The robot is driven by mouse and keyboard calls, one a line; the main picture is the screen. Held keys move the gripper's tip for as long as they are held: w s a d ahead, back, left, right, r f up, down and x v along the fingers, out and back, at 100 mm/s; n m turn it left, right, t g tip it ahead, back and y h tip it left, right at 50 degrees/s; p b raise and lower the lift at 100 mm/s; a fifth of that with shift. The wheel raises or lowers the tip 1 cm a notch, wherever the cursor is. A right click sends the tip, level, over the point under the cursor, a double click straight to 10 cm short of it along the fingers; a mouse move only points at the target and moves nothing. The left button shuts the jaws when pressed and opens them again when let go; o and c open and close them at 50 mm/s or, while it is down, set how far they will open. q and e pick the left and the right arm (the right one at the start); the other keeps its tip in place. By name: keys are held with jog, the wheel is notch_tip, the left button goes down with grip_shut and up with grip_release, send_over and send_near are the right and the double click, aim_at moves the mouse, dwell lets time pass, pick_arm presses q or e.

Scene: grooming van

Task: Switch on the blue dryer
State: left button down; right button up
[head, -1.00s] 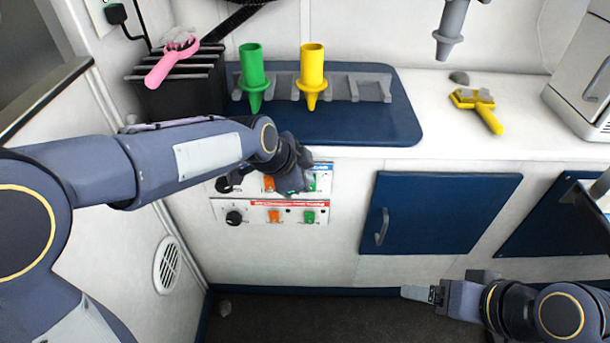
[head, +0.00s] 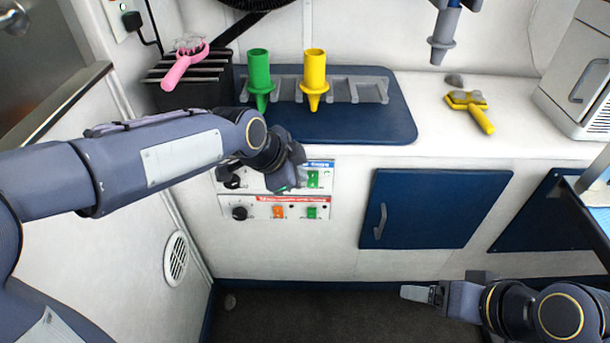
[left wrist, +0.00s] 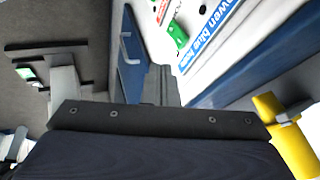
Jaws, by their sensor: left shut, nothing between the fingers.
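The upper control panel (head: 322,167) has a blue label strip and is on the white cabinet front below the counter. Its green switch (head: 313,179) shows just right of my left gripper (head: 291,180), which is shut and empty in front of the panel. The gripper hides the middle of the panel, including its orange switch; whether it touches cannot be told.
The lower panel (head: 262,212) has a red label, a black knob, an orange switch and a green switch. Green (head: 258,75) and yellow (head: 314,75) nozzles stand at the rack on the blue mat (head: 385,125). A blue cabinet door (head: 435,208) is to the right.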

pick_arm(q)
jog(key=v, duration=0.2)
jog(key=w+p+v, duration=0.1)
jog(key=v, duration=0.2)
jog(key=shift+r, duration=0.25)
pick_arm(e)
jog(key=shift+r, duration=0.9)
pick_arm(q)
jog(key=shift+s, duration=0.1)
pick_arm(e)
jog(key=shift+s, duration=0.1)
